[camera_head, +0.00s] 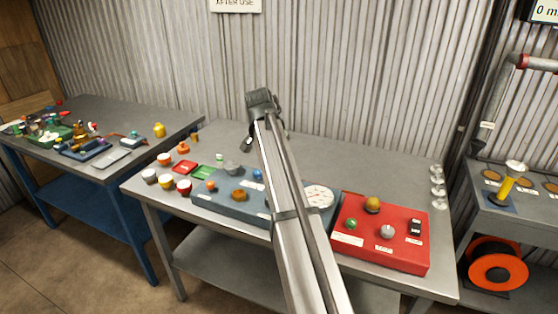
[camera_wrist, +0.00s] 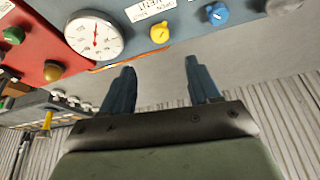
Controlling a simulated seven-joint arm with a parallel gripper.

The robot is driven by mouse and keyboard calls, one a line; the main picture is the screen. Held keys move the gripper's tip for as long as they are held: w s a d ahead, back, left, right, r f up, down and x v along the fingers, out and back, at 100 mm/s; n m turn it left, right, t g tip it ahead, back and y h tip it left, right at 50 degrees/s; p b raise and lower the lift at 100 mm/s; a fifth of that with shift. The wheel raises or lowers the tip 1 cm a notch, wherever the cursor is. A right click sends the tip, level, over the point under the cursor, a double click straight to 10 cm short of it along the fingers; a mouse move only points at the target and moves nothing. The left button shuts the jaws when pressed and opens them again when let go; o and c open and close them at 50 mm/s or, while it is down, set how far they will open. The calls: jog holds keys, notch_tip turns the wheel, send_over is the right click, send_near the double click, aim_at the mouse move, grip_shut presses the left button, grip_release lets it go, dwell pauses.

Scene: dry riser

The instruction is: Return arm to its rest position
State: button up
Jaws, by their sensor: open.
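My arm reaches up across the middle of the head view, over the central grey table (camera_head: 360,163). My gripper (camera_wrist: 158,82) shows in the wrist view as two dark blue fingers set well apart, with nothing between them. In the head view the wrist end is at the top of the arm, and the fingers are hard to make out. The wrist view shows the blue-grey panel (camera_wrist: 185,14) with a dial, a yellow knob and a blue knob beyond the fingertips. No contact with the panel is visible.
The red box (camera_head: 378,245) with several knobs sits right of my arm. Several small cups stand at the table's left. A cluttered bench (camera_head: 110,157) is at left; a stand with an orange reel (camera_head: 497,268) is at right. A corrugated wall is behind.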

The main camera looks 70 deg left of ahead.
jog(key=shift+s+r, duration=0.15)
jog(key=shift+r, duration=0.15)
dwell(0.4)
